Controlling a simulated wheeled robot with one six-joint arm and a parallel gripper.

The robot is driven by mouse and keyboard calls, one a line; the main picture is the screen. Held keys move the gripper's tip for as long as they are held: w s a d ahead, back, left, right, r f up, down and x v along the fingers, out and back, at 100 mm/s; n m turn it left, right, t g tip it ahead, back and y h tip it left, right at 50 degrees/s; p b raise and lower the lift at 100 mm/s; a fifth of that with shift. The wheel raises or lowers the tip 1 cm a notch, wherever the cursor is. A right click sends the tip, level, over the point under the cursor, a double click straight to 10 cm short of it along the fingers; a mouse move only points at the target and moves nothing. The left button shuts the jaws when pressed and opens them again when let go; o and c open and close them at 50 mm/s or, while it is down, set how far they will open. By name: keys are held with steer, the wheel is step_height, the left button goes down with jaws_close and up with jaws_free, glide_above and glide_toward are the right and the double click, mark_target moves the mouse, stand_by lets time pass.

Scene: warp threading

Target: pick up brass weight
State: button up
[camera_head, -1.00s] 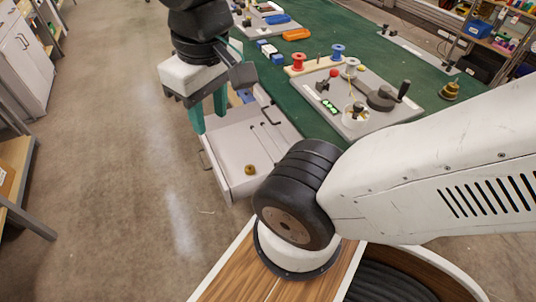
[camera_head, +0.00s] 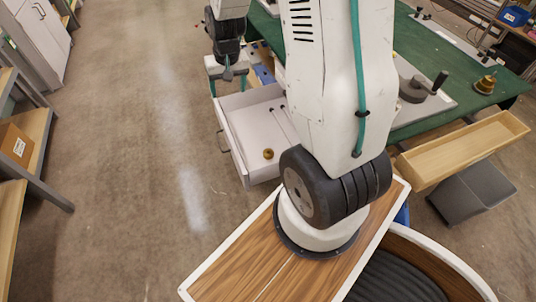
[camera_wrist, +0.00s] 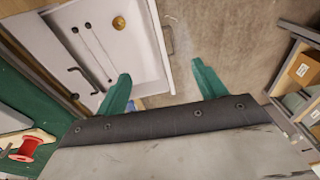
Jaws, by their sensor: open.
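A small round brass piece (camera_head: 268,154), which looks like the brass weight, lies in an open white drawer (camera_head: 240,118), near its front end. It also shows in the wrist view (camera_wrist: 119,22), at the top, against the drawer's white floor. My gripper (camera_head: 228,88) is over the far left part of the drawer, apart from the brass piece. In the wrist view my gripper's (camera_wrist: 160,72) two teal fingers are spread with nothing between them. A larger stepped brass object (camera_head: 485,84) stands on the green table at the right.
Two thin rods with dark ends (camera_wrist: 97,50) lie in the drawer beside the brass piece. The green table (camera_head: 420,40) holds a grey board with a crank. A wooden tray (camera_head: 465,150) is at the right, shelves (camera_head: 28,165) at the left. Open floor lies left of the drawer.

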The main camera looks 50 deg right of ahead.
steer(key=d+f+m, duration=0.2)
steer(key=d+f, duration=0.4)
steer(key=f, duration=0.8)
steer(key=m+h, duration=0.1)
steer(key=m, duration=0.1)
glide_above(268, 151)
steer(key=s+a, duration=0.1)
steer(key=s, duration=0.1)
steer(key=f, duration=2)
steer(key=shift+w+a, duration=0.1)
steer(key=shift+w, duration=0.15)
steer(key=shift+w+d+f, duration=0.1)
steer(key=shift+w+f, duration=0.05)
steer(key=shift+f, duration=0.75)
steer(key=shift+w+d+f, duration=0.1)
steer(key=shift+d+f, duration=0.05)
steer(key=shift+f, duration=0.8)
steer(key=shift+w+d+f, duration=0.1)
steer(key=shift+w+f, duration=0.05)
steer(key=shift+f, duration=0.75)
steer(key=c, duration=1.1)
